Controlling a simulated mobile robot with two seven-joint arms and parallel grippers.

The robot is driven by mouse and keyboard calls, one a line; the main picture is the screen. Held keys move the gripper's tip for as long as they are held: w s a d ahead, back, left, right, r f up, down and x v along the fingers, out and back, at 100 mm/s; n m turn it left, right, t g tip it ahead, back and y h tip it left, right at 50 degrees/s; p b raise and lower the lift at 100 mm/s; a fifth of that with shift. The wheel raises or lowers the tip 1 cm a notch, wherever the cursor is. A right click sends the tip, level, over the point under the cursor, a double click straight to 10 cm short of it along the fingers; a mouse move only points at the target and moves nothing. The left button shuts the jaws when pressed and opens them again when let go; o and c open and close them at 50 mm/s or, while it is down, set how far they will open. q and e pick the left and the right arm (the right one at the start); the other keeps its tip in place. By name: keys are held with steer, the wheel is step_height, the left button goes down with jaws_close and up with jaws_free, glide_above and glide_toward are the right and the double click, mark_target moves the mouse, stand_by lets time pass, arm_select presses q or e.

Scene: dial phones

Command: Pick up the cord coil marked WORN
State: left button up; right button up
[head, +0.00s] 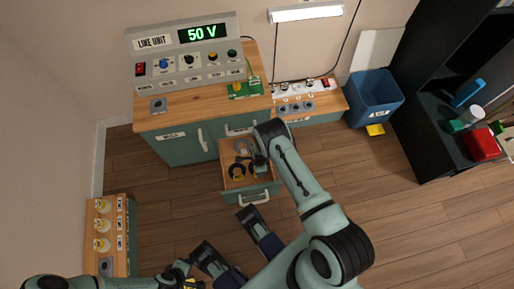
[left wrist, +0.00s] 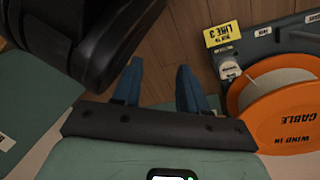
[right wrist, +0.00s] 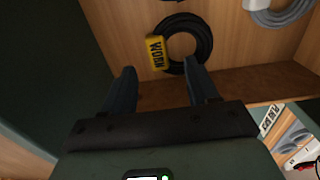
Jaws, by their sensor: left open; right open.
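The black cord coil (right wrist: 207,38) with a yellow tag marked WORN (right wrist: 157,52) lies in an open wooden drawer in the right wrist view. In the head view a dark coil with a yellow mark (head: 237,172) shows in the drawer, too small to read. My right gripper (right wrist: 159,68) is open and empty, its fingers pointing toward the tagged coil, apart from it. In the head view my right gripper (head: 258,164) is over the drawer and partly hides it. My left gripper (left wrist: 160,66) is open and empty, away from the drawer.
A grey coil (right wrist: 284,14) with a white tag lies in the same drawer (head: 236,187). An orange cable reel (left wrist: 282,108) is beside my left gripper. A blue bin (head: 375,98) and a dark shelf (head: 419,110) stand at the right. The wooden floor (head: 400,210) is open at right.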

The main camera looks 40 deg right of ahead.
step_height(320, 180, down, 4)
steer(key=shift+b, duration=0.85)
steer(key=shift+f, duration=0.45)
jaws_close()
arm_select(q)
steer(key=shift+g, duration=0.7)
steer(key=s+f, duration=0.3)
steer(key=s, duration=0.1)
steer(key=shift+a, duration=0.3)
steer(key=shift+r, duration=0.1)
arm_select(e)
steer(key=shift+r, duration=0.15)
